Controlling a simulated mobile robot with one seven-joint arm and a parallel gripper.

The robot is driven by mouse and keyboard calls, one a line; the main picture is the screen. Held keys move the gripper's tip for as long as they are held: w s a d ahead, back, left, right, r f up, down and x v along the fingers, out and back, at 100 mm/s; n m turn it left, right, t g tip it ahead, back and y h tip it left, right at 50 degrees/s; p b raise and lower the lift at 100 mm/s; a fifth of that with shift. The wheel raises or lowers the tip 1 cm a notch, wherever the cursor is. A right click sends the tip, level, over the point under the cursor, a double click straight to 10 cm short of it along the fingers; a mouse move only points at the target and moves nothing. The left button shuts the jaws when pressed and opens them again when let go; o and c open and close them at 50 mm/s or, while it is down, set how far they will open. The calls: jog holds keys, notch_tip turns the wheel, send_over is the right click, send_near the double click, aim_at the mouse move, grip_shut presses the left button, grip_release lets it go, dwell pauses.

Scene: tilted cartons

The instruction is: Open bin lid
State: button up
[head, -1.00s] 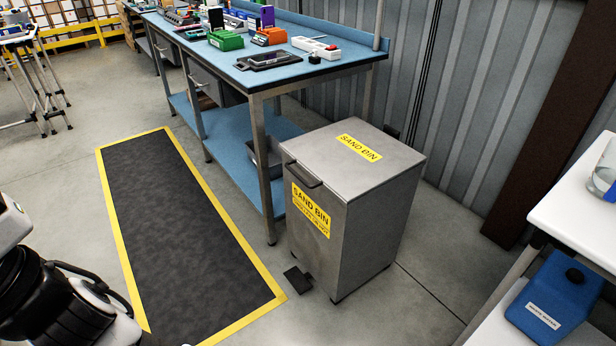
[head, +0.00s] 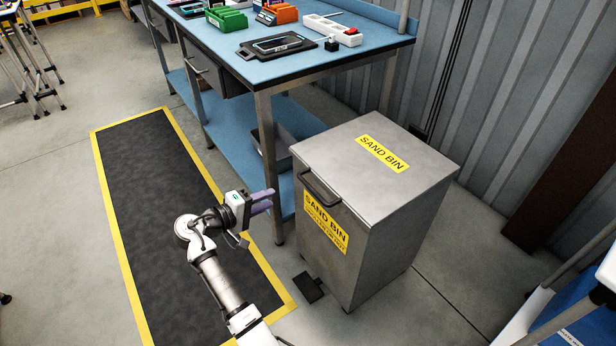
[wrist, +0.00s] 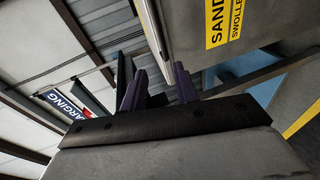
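The grey metal sand bin (head: 375,225) stands upright with its flat lid (head: 375,165) closed. A dark bar handle (head: 320,191) is at the lid's front edge, and a black foot pedal (head: 308,287) is at the bin's base. My gripper (head: 270,201) is in front of the bin's left side, apart from it, with its purple fingers pointing toward the bin. The fingers are spread and empty. In the wrist view, the gripper (wrist: 158,82) shows two separated fingers, with the bin's yellow label (wrist: 232,22) beyond at the upper right.
A blue workbench (head: 280,65) with a lower shelf stands close behind and left of the bin. A black mat with a yellow border (head: 165,220) lies on the floor at left. A corrugated wall (head: 500,90) is behind, and a white table stands at the right edge.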

aim_at(313, 189)
jog(key=shift+m+g+h, duration=0.3)
jog(key=shift+g+h, duration=0.3)
jog(key=x, duration=0.5)
jog(key=s+p+x, duration=0.1)
jog(key=x, duration=0.4)
jog(key=d+x, duration=0.1)
jog(key=x, duration=0.4)
jog(key=shift+s+f+p, duration=0.2)
jog(key=shift+f+p, duration=0.1)
jog(key=shift+p, duration=0.1)
grip_shut()
